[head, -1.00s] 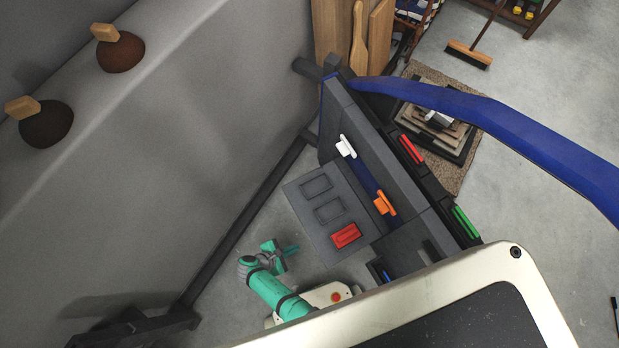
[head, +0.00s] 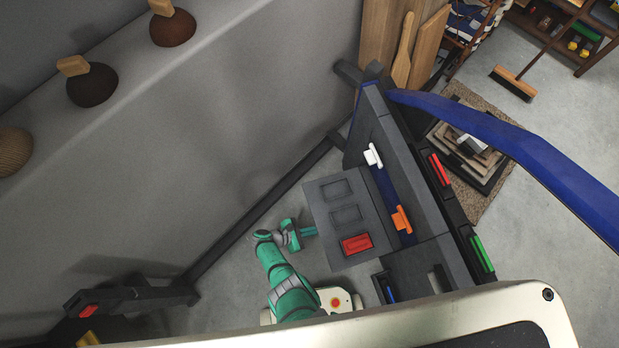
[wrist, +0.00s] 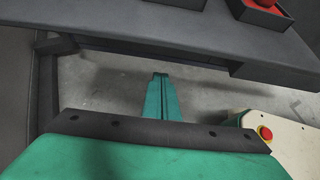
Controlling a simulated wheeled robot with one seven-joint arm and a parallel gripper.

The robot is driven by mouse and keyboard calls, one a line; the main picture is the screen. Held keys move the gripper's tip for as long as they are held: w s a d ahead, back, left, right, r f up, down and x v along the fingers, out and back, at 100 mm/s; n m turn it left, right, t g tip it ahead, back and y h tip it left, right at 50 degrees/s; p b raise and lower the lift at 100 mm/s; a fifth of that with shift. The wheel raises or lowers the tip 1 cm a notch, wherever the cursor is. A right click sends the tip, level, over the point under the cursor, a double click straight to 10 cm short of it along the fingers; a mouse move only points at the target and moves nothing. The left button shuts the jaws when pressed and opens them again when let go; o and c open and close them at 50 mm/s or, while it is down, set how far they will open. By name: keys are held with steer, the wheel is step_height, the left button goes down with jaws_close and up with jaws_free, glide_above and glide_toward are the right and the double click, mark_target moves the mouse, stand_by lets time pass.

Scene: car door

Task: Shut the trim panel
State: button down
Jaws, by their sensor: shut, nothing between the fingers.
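The trim panel (head: 326,202) is a dark grey flap with two recessed rectangles and a red block (head: 357,243) in a third. It stands swung out from the grey car door (head: 402,170), open to the left. In the wrist view the panel (wrist: 150,22) spans the top as a dark slab. My gripper (head: 309,231) is teal and shut on nothing, at the panel's left outer edge in the head view. In the wrist view my gripper (wrist: 161,80) points towards the panel's lower edge. I cannot tell if it touches the panel.
A white handle (head: 373,156) and an orange handle (head: 401,219) sit on the door's opening behind the panel. A blue frame bar (head: 500,130) arches over the right. A dark rail (head: 260,215) runs along the grey wall. Bare floor lies left of the panel.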

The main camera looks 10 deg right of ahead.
steer(key=shift+w+d+r, duration=0.1)
steer(key=shift+d+r, duration=1.2)
steer(key=shift+r, duration=0.15)
steer(key=shift+r, duration=0.15)
